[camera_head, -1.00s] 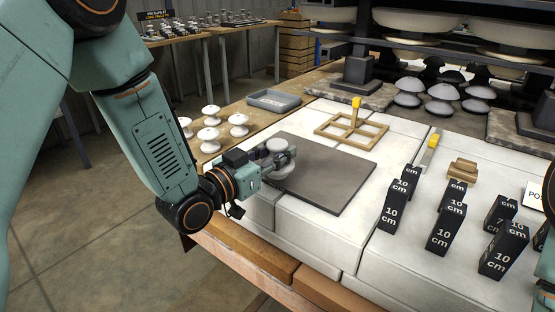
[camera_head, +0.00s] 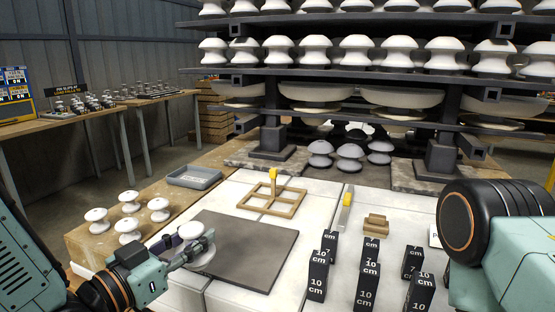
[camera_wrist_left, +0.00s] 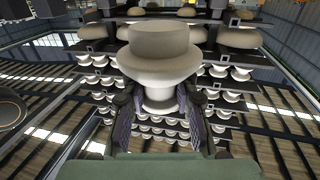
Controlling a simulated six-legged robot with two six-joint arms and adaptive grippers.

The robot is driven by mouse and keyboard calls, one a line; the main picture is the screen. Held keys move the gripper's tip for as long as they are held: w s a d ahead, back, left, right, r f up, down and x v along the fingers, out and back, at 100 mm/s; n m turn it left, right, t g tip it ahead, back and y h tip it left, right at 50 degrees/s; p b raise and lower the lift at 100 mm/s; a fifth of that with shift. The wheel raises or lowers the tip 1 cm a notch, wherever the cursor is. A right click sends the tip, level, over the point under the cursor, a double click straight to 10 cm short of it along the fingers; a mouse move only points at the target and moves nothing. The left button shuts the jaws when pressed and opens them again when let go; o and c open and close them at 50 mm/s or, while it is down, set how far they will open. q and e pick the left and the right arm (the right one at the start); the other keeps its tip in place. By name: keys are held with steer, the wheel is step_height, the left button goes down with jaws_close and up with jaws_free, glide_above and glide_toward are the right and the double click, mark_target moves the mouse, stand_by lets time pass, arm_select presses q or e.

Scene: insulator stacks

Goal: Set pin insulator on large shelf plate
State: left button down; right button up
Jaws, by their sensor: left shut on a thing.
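A pale grey-white pin insulator (camera_head: 198,257) is in my left gripper (camera_head: 189,247), at the left part of a flat dark grey plate (camera_head: 248,250) on the white blocks. I cannot tell whether it touches the plate. In the left wrist view the insulator (camera_wrist_left: 160,50) has a wide brim and rounded top, and the gripper fingers (camera_wrist_left: 160,112) close around its narrower lower part. Rack shelves (camera_head: 340,75) with white insulators stand behind. My right arm is at the right edge; its gripper is out of view.
White mushroom-shaped insulators (camera_head: 129,197) stand left of the plate, near a grey tray (camera_head: 194,177). A wooden cross frame (camera_head: 268,208) lies behind it. Black labelled blocks (camera_head: 366,287) stand on the right. Grey insulators (camera_head: 350,153) sit below the rack.

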arm_select(q)
steer(key=s+a+f+y+p, duration=0.1)
steer(key=s+a+f, duration=0.2)
steer(key=s+f, duration=0.5)
step_height(320, 180, down, 3)
steer(key=shift+s+r+n+t, duration=0.1)
steer(key=shift+s+n+t, duration=0.25)
steer(key=shift+n+t, duration=0.05)
